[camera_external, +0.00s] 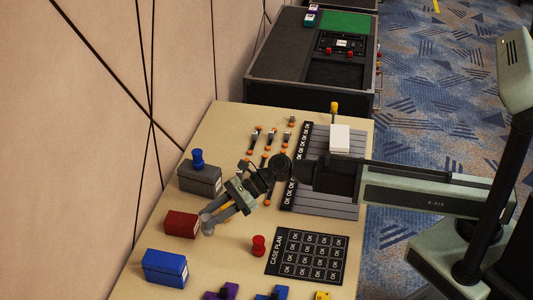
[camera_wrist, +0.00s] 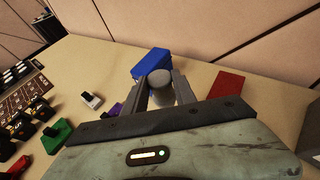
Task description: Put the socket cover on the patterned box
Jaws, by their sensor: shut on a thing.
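My gripper (camera_external: 211,220) is over the left side of the table, close to the red box. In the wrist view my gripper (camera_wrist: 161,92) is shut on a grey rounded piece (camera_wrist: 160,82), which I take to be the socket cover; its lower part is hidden. Three boxes stand along the wall side: a grey box with a blue knob (camera_external: 199,179), a red box (camera_external: 181,224) and a blue box (camera_external: 165,267). The blue box (camera_wrist: 151,62) shows just beyond the held piece and the red box (camera_wrist: 229,84) to its right. I cannot tell which box is patterned.
A red knob piece (camera_external: 258,246) stands beside the case plan board (camera_external: 308,257). A grey ribbed tray (camera_external: 325,198) holds a white block (camera_external: 340,139). Small orange-tipped parts (camera_external: 270,140) lie farther back. Purple and blue pieces are at the front edge.

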